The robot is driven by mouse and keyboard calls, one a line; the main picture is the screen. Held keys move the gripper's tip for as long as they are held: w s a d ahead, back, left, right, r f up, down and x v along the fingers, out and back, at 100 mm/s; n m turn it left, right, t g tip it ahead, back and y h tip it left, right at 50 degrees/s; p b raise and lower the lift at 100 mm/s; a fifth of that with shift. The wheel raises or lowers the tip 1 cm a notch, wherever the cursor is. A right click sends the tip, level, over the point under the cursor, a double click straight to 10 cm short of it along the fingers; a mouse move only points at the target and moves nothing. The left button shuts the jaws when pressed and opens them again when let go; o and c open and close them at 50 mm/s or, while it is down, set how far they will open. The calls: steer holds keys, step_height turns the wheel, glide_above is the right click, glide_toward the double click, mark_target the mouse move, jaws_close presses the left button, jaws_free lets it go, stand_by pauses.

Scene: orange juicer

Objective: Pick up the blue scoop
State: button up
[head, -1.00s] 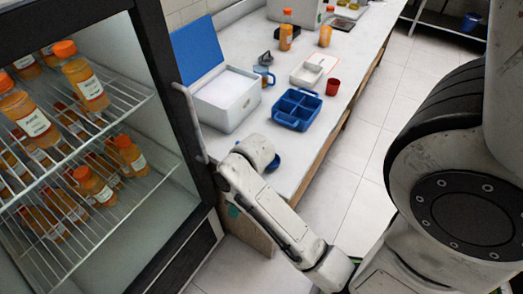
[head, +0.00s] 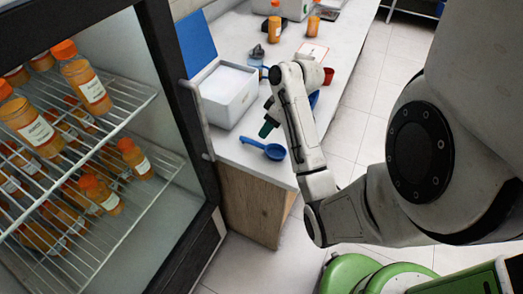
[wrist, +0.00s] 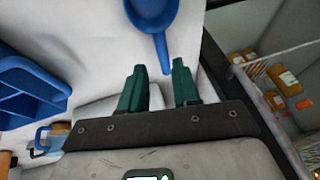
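The blue scoop (head: 264,147) lies on the white counter near its front end, with its bowl (head: 275,152) to the right and its handle pointing left. In the wrist view the scoop (wrist: 152,14) is at the top, its handle running down toward my fingers. My gripper (head: 267,128) is above the counter beside the scoop, its green fingers pointing down. In the wrist view my gripper (wrist: 160,85) has its two green fingers apart with nothing between them. The handle's tip is just beyond the gap between the fingertips.
A white box (head: 229,98) with a blue lid stands left of my gripper. A blue divided tray (wrist: 30,88) is partly hidden by my arm in the head view. A red cup (head: 328,75) stands behind. The fridge (head: 150,60) with juice bottles borders the counter's left.

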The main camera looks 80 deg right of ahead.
mark_target(261, 148)
steer(key=shift+w+p+x, duration=0.15)
steer(key=shift+p+x, duration=0.05)
steer(key=shift+x, duration=1.65)
steer(key=shift+w+p+x, duration=0.15)
steer(key=shift+x, duration=1.7)
steer(key=shift+a+r, duration=0.1)
steer(key=shift+r, duration=0.05)
jaws_close()
